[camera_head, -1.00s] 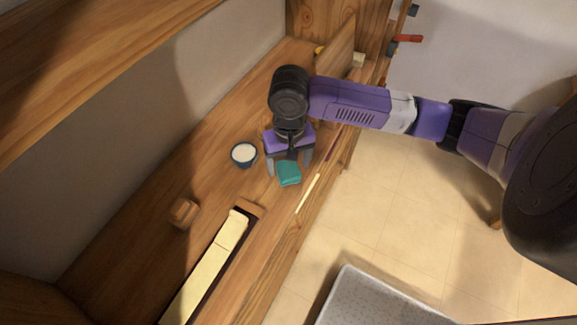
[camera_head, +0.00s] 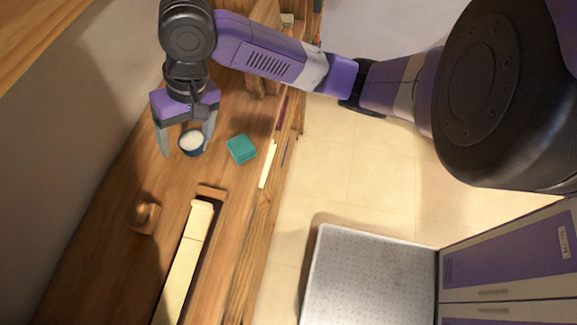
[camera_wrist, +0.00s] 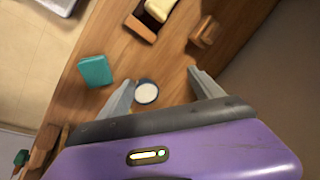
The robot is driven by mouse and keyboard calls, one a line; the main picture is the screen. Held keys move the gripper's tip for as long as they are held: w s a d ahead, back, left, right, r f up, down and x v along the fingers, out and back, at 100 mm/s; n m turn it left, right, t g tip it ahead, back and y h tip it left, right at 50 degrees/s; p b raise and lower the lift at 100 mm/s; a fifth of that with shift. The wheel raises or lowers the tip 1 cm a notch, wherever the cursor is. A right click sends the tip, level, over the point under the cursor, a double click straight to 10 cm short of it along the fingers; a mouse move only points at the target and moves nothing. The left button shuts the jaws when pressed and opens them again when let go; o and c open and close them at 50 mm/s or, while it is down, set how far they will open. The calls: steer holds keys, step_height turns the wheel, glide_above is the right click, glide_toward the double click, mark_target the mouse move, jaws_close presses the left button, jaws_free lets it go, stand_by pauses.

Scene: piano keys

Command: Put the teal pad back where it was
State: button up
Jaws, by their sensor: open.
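The teal pad (camera_head: 241,149) lies on the wooden top, right of a small dark blue cup with white contents (camera_head: 192,142). My gripper (camera_head: 187,146) is open above the cup, with one finger on each side of it in the head view; I cannot tell whether they touch it. In the wrist view the cup (camera_wrist: 146,92) shows between the open fingers (camera_wrist: 160,88), and the teal pad (camera_wrist: 95,71) lies outside them, to the left. Nothing is held.
A long pale key strip (camera_head: 183,262) sits in a dark slot, with a wooden block (camera_head: 211,191) at its end. A small wooden piece (camera_head: 145,214) stands left of it. Thin pale (camera_head: 267,164) and dark strips lie near the front edge.

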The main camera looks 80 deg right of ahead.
steer(key=w+a+r+m+t+y, duration=0.1)
steer(key=w+a+r+t+y, duration=0.35)
steer(key=a, duration=0.65)
steer(key=w+a+r+t+y, duration=0.1)
steer(key=w+a+r+t, duration=0.5)
steer(key=a, duration=0.5)
steer(key=s+d+f+t+h, duration=0.15)
steer(key=s+f+h, duration=0.35)
steer(key=s, duration=0.5)
steer(key=s+d+f+h, duration=0.2)
steer(key=s+d+f, duration=0.1)
steer(key=s+f, duration=0.5)
steer(key=s+d+r+n, duration=0.1)
steer(key=s+d+n, duration=0.2)
steer(key=s, duration=0.5)
steer(key=s+d+r+n, duration=0.1)
steer(key=s+d+n, duration=0.3)
steer(key=s, duration=0.5)
steer(key=shift+s+d+r+n, duration=0.2)
steer(key=shift+s+n, duration=0.05)
steer(key=shift+n, duration=0.45)
steer(key=shift+f+h, duration=0.1)
steer(key=shift+h, duration=0.15)
